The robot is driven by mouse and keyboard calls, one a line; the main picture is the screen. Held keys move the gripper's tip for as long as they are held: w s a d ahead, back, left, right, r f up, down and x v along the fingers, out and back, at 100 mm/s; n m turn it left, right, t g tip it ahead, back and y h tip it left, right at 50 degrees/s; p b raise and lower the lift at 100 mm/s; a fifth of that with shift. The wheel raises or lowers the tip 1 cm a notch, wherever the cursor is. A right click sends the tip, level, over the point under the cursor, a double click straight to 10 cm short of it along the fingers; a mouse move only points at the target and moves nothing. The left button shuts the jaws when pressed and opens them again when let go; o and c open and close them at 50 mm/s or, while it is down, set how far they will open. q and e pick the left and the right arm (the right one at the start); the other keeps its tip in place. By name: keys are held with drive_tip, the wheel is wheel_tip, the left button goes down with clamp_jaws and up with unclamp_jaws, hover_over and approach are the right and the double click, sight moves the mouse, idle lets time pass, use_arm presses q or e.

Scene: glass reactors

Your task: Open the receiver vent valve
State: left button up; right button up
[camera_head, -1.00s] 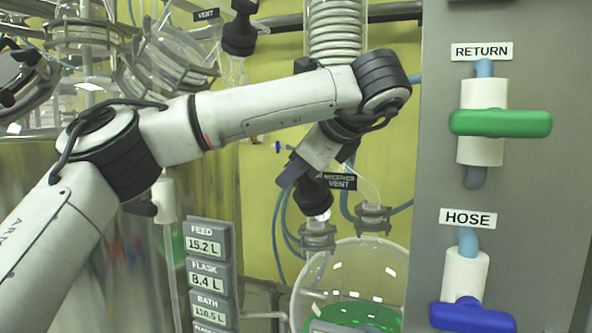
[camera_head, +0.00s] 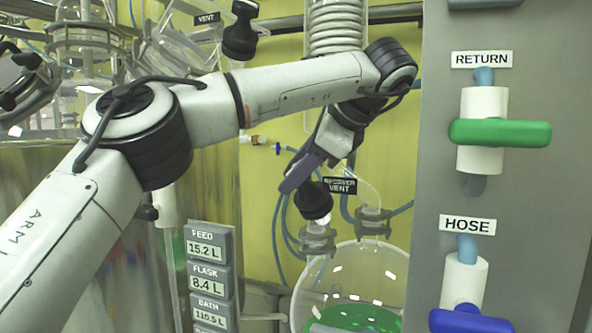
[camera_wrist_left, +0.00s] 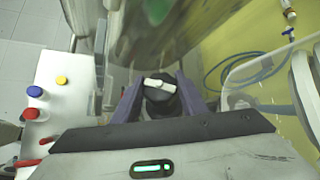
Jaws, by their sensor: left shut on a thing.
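The receiver vent valve shows as a round black knob (camera_head: 313,200) on a clear glass neck above the round receiver flask (camera_head: 350,285). The black "RECEIVER VENT" label (camera_head: 340,186) is just right of it. My left gripper (camera_head: 306,184) reaches down to the knob from above, its purple fingers tilted. In the left wrist view the black knob (camera_wrist_left: 160,104) with a white bar across its top sits between the two purple fingers (camera_wrist_left: 156,98). The gripper is shut on the knob; the finger contact is partly hidden. My right gripper is not in view.
A grey panel (camera_head: 435,130) at right carries the green return handle (camera_head: 500,133) and the blue hose handle (camera_head: 472,321). Another black vent knob (camera_head: 240,35) is above my left arm. A glass coil (camera_head: 335,28) and blue tubing (camera_head: 276,240) are close by.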

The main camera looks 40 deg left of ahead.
use_arm(q)
drive_tip(key=shift+d+f, duration=0.1)
drive_tip(key=shift+f, duration=0.05)
drive_tip(key=o, duration=1.1)
drive_tip(key=shift+c, duration=0.2)
